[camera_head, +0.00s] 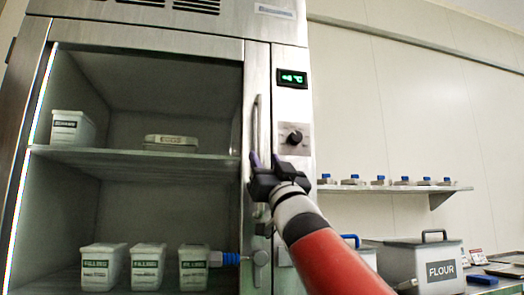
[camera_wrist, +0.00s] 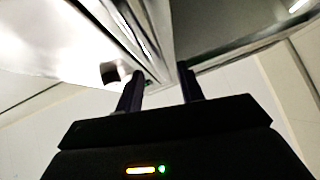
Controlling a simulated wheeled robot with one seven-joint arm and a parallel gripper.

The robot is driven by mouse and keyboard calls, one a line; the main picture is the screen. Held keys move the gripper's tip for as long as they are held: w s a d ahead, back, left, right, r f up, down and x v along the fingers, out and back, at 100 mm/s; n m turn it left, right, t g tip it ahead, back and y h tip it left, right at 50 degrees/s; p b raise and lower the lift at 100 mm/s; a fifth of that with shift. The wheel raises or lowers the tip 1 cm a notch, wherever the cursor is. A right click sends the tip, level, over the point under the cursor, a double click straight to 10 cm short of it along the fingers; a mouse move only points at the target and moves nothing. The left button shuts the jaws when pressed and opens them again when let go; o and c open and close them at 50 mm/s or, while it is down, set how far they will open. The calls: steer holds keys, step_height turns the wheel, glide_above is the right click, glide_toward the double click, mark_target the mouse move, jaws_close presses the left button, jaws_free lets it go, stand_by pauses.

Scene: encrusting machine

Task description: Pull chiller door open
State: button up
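The chiller door (camera_head: 259,75) is a clear panel with a steel frame on its right side, and it looks closed. A vertical bar handle (camera_head: 256,122) runs along that frame. My gripper (camera_head: 264,161) is at the lower part of the handle. In the wrist view, my gripper's two dark fingers (camera_wrist: 160,76) stand apart, with steel edges of the door front beyond and between them. I cannot tell whether either finger touches the handle. My gripper hides the handle's lower end in the head view.
Inside the chiller, FILLING tubs (camera_head: 148,268) stand below and an EGGS container (camera_head: 171,143) sits on the shelf (camera_head: 140,160). A display (camera_head: 292,78) and knob (camera_head: 294,138) are right of the door. A wall shelf (camera_head: 395,188) and FLOUR bin (camera_head: 425,265) are further right.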

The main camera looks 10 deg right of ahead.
steer(key=shift+p+x, duration=0.35)
steer(key=shift+x, duration=0.9)
jaws_close()
